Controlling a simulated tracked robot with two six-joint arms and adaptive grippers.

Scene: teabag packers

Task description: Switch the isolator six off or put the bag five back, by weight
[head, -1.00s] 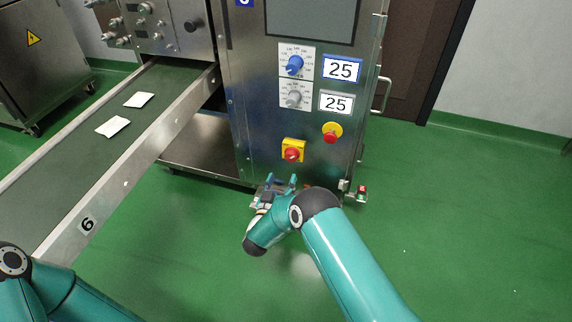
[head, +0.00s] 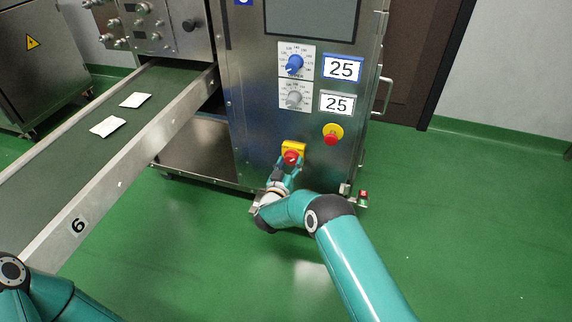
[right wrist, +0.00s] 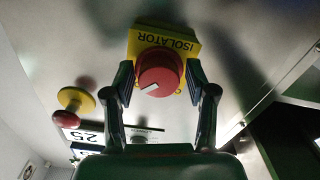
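The isolator is a red rotary knob on a yellow plate (head: 294,147), low on the steel machine front. In the right wrist view its red knob (right wrist: 159,73) has a white pointer mark, and the plate reads ISOLATOR upside down. My right gripper (head: 287,164) is at the isolator from below. In the right wrist view my right gripper (right wrist: 163,98) is open, with one finger on each side of the knob; I cannot tell if they touch it. White bags, one farther (head: 135,100) and one nearer (head: 108,126), lie on the green belt. My left gripper is out of view.
The conveyor's side rail (head: 120,185) carries a 6 label. A red stop button on yellow (head: 333,134) sits right of the isolator. Green floor at right is clear.

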